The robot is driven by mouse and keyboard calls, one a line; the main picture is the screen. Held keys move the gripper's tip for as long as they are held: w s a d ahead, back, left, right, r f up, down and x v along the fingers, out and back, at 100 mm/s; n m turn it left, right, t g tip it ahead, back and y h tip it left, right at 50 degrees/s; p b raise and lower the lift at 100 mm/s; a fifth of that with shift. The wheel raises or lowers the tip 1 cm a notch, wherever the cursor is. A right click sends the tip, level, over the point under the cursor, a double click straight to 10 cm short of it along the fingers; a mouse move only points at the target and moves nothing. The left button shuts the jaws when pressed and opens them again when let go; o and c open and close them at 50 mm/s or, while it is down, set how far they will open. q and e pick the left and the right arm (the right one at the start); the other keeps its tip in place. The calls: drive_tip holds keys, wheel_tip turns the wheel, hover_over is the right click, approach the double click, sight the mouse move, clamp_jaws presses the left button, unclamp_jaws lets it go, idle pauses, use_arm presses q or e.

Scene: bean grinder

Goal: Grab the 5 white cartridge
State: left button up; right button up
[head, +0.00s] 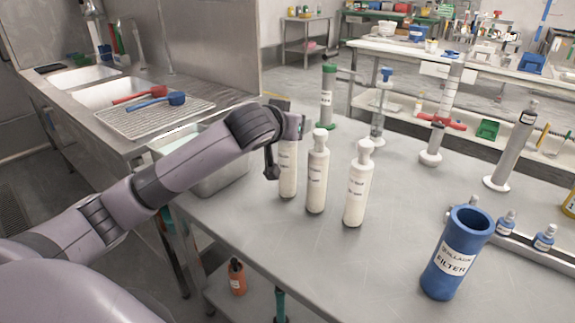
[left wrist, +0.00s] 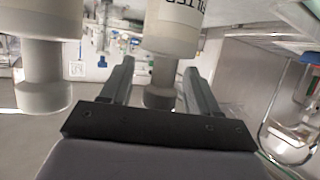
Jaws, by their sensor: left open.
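Three white cartridges with round knobbed tops stand upright in a row on the steel table: a left one (head: 288,175), a middle one (head: 317,180) and a right one (head: 356,192). My left gripper (head: 284,135) is at the top of the left cartridge, partly covering it. In the left wrist view my open left gripper (left wrist: 158,68) has its fingers on either side of a labelled white cartridge (left wrist: 170,30), shown knob down. Contact cannot be told. Another cartridge (left wrist: 42,75) is beside the fingers there. My right gripper is not in view.
A blue filter cylinder (head: 456,255) stands at the table's front right. Behind the row are a green-topped cylinder (head: 328,97), a blue-topped stand (head: 381,110) and a red-collared cylinder (head: 442,120). A steel basin (head: 222,178) is at left.

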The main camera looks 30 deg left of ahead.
use_arm(q)
clamp_jaws()
drive_tip(key=shift+r, duration=0.1)
